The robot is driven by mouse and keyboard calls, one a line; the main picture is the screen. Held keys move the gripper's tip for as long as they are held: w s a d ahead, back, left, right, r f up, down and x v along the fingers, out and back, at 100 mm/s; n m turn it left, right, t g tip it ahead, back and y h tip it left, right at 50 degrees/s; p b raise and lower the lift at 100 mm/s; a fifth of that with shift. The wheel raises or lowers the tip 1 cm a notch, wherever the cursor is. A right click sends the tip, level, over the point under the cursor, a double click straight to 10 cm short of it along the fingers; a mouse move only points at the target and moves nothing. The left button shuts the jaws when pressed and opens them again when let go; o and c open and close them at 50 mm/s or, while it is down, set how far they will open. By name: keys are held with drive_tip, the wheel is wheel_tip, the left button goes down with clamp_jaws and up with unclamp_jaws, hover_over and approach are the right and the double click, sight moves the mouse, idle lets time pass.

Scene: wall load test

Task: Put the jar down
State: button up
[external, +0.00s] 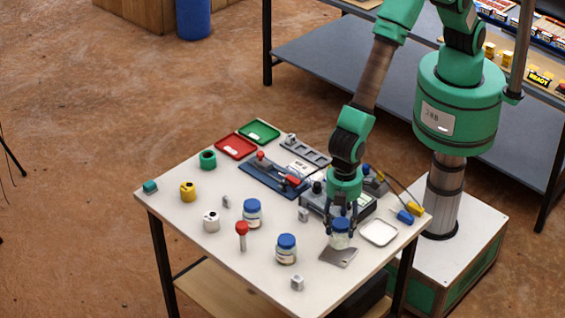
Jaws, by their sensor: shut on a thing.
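A clear jar with a blue lid (340,228) is between the fingers of my gripper (340,222), which is shut on it. The jar is upright, over or on a flat grey plate (338,257) near the right front of the white table (180,222). I cannot tell whether its base touches the plate. The fingers partly hide the jar. Two similar blue-lidded jars stand on the table to the left: one near the front (286,250) and one farther back (252,214).
A white tray (379,233) lies just right of the plate. A grey box (318,205) with leads stands behind my gripper. A red-topped post (242,236), small grey blocks and coloured cylinders are to the left. Red (236,147) and green (259,132) trays lie at the back.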

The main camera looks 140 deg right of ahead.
sight(340, 233)
idle(0.3)
drive_tip(key=shift+w+f, duration=0.1)
drive_tip(key=shift+f, duration=1.6)
drive_tip(key=shift+f, duration=0.15)
drive_tip(key=o, duration=1.3)
drive_tip(key=shift+o, duration=0.2)
wheel_tip(340, 233, up, 12)
drive_tip(key=shift+r, duration=0.15)
